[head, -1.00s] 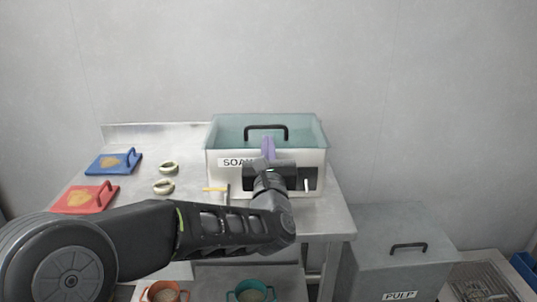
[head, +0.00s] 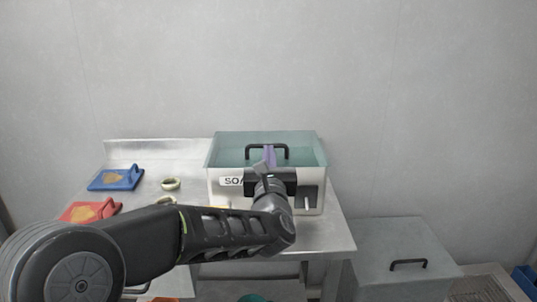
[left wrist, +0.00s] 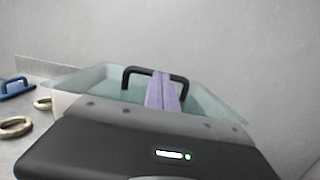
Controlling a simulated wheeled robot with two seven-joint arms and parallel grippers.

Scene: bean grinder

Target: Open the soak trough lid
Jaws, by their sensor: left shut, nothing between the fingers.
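The soak trough (head: 317,190) is a white box with a partly hidden label on the steel table. Its translucent teal lid (head: 225,150) lies closed on top, with a black arched handle (head: 250,148). In the left wrist view the lid (left wrist: 100,83) and its handle (left wrist: 128,70) stand just beyond the fingers. My left gripper (head: 269,152) is in front of the trough, its purple fingers (left wrist: 162,90) shut with nothing between them. The fingertips overlap the handle in both views; I cannot tell whether they touch it. My right gripper is not in view.
A blue paddle (head: 112,180), a red paddle (head: 80,212) and pale rings (head: 171,184) lie on the table at left. A grey lidded bin (head: 380,240) stands lower right. The wall is close behind the trough.

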